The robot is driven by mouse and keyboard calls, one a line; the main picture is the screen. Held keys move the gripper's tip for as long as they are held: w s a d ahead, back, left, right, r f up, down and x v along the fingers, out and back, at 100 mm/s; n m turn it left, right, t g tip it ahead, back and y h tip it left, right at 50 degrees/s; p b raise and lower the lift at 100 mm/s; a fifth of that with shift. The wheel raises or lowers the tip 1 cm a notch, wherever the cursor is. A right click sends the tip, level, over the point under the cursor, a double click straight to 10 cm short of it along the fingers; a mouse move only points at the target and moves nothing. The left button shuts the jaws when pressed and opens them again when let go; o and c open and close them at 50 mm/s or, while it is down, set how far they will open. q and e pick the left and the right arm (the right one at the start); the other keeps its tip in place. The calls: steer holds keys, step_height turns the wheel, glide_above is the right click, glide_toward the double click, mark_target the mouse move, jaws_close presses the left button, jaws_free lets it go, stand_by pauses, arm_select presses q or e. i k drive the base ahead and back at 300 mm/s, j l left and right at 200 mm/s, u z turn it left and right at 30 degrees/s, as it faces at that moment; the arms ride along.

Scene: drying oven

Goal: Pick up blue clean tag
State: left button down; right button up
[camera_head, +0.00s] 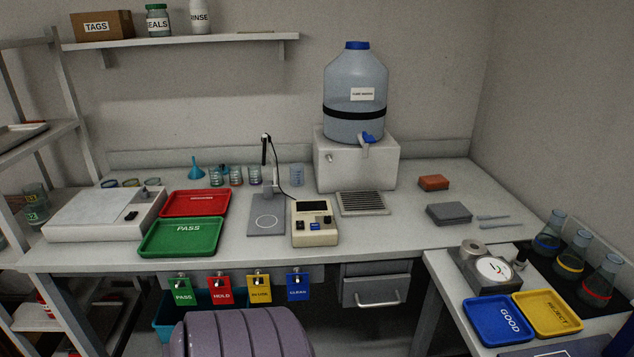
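The blue CLEAN tag (298,288) hangs at the right end of a row of tags below the front edge of the bench. It hangs from a small hook or clip on a pale rail. To its left hang a yellow tag (260,288), a red HOLD tag (221,292) and a green PASS tag (183,292). No gripper of mine shows in the head view, so I cannot see whether either is open or shut.
A purple-grey ribbed rounded object (240,333) stands in front of the bench, just below the tags. A blue bin (168,322) is under the bench at left. A drawer (376,288) is right of the tags. A side table with a blue GOOD tray (497,321) stands at right.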

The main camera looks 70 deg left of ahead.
mark_target(300, 291)
steer(key=u, duration=2.35)
